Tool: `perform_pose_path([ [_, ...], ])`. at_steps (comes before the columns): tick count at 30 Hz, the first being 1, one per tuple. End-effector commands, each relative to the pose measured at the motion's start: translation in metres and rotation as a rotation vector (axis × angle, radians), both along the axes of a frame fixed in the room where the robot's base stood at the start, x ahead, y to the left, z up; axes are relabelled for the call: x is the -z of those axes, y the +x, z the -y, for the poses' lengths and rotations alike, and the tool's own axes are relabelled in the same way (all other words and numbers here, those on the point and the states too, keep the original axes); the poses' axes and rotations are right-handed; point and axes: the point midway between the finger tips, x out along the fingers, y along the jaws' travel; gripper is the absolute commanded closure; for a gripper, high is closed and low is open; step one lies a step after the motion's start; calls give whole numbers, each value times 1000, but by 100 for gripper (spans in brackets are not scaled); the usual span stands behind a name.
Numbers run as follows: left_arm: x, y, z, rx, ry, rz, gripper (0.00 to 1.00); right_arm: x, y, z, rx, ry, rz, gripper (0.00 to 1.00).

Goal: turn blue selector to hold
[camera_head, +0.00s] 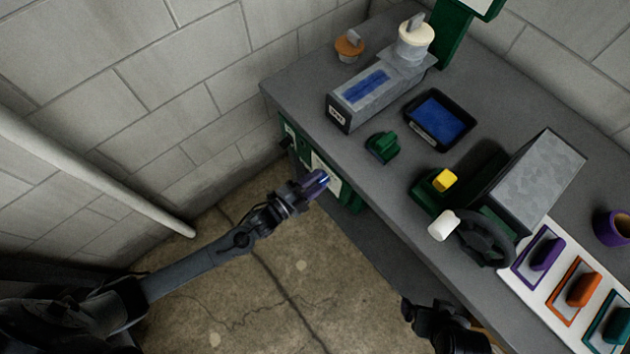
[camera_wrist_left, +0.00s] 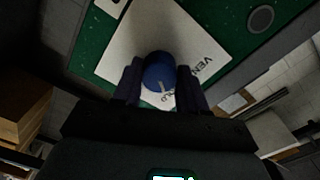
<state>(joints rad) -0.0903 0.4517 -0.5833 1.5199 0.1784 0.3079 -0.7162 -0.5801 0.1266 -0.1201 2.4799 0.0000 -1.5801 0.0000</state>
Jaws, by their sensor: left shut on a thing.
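The blue selector (camera_wrist_left: 158,72) is a round knob on a white plate (camera_wrist_left: 120,45) fixed to a green panel (camera_wrist_left: 85,55). The plate has lettering starting "VEN" at right and a partly covered word ending in "OLD" lower down. A pale pointer mark on the knob faces the lower side of the picture, near the covered word; its exact setting is unclear. My left gripper (camera_head: 308,188) is shut on the knob, one finger on each side. In the head view the knob (camera_head: 317,180) shows at the fingertips. My right gripper (camera_head: 440,322) is at the bottom, its jaws unclear.
The panel is on the front of a grey workbench (camera_head: 400,195). On top are a grey metal box (camera_head: 370,95), a black tray (camera_head: 437,125) with blue inside, a handwheel (camera_head: 485,237) and coloured switches (camera_head: 575,282). A pale pipe (camera_head: 90,180) runs at left. The floor before the bench is clear.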

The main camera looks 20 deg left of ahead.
Motion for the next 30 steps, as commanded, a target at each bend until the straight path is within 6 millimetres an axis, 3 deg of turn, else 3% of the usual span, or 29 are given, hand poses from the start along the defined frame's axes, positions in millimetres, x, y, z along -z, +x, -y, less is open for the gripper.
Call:
perform_pose_path([
  [5,0,0,0,0,1,0,89,0,0,0,0,0,0,5],
  [6,0,0,0,0,1,0,55,0,0,0,1,0,0,5],
  [11,0,0,0,0,0,-1,33,0,0,-1,2,3,0,5],
  [22,0,-4,-2,1,0,-2,33,-1,0,-2,7,11,0,5],
  [30,-1,-36,-19,0,2,-4,33,-8,0,-2,6,10,-1,5],
])
